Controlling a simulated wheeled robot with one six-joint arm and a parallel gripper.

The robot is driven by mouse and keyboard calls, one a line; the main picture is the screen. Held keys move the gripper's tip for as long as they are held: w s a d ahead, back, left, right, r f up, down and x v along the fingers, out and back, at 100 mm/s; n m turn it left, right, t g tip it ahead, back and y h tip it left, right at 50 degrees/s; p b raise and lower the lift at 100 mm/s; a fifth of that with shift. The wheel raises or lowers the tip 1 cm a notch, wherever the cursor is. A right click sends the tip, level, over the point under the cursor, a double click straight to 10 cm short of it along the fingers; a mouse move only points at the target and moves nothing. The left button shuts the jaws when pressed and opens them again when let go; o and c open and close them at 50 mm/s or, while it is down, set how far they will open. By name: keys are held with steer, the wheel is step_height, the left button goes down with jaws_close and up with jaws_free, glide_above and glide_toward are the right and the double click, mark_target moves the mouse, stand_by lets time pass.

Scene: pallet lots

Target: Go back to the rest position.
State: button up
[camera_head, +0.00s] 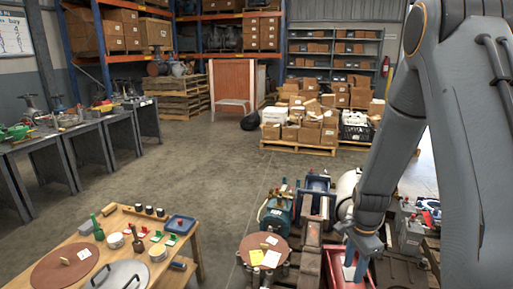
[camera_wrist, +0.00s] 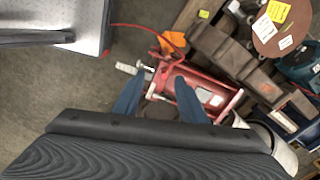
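My gripper (camera_head: 356,268) hangs at the end of my arm on the right of the head view, over a red machine (camera_head: 337,268). In the wrist view my gripper (camera_wrist: 159,78) shows two blue fingers spread apart, with nothing clearly held between them. The red machine (camera_wrist: 213,97) lies below and beyond the fingers, with a pale metal part near the left fingertip. I cannot tell how far the fingertips are above it. My arm is stretched downward and hides part of the right side of the head view.
A wooden table (camera_head: 190,262) with small tools and discs stands at front left. Machines crowd the floor under my arm, including a brown round disc (camera_head: 262,249). Grey workbenches (camera_head: 88,125) line the left. A loaded pallet (camera_head: 298,148) stands behind. The middle floor is clear.

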steer(key=s+a+r+n+p, duration=0.3)
steer(key=s+a+r+n, duration=0.2)
steer(key=s+r+n, duration=0.3)
steer(key=s+a+r+n+p, duration=0.3)
steer(key=s+a+r+n, duration=0.3)
steer(key=s+r, duration=0.5)
step_height(320, 180, up, 4)
steer(key=shift+s+r+n+p, duration=0.15)
steer(key=shift+n+p, duration=0.15)
steer(key=shift+n, duration=0.9)
steer(key=shift+c, duration=0.9)
steer(key=shift+d, duration=0.1)
